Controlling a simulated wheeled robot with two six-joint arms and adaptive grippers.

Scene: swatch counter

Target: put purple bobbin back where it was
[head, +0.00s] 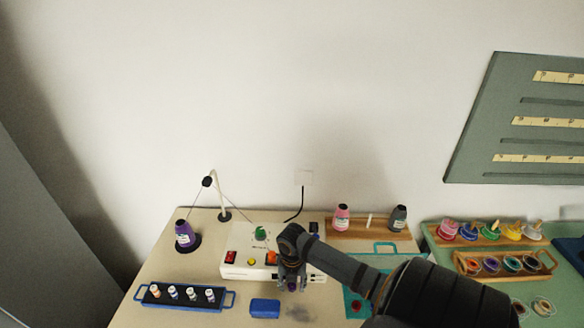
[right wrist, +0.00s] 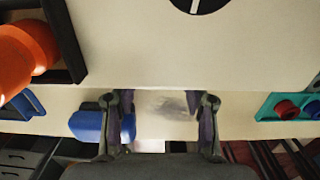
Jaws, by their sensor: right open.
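My right gripper (head: 291,286) hangs down in front of the white winding machine (head: 240,262). In the right wrist view its two fingers (right wrist: 165,125) stand apart, with purple-tinted inner faces and bare counter between them. A small purple patch shows at the fingertips in the head view; I cannot tell whether it is a bobbin or the finger faces. My left gripper is out of view.
A blue block (head: 265,308) lies close to the right gripper. A blue-handled rack (head: 226,299) holds several small spools at the left. A teal tray (head: 351,290) with red pieces lies partly behind my right arm. Pink (head: 342,217) and grey (head: 398,217) cones stand behind.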

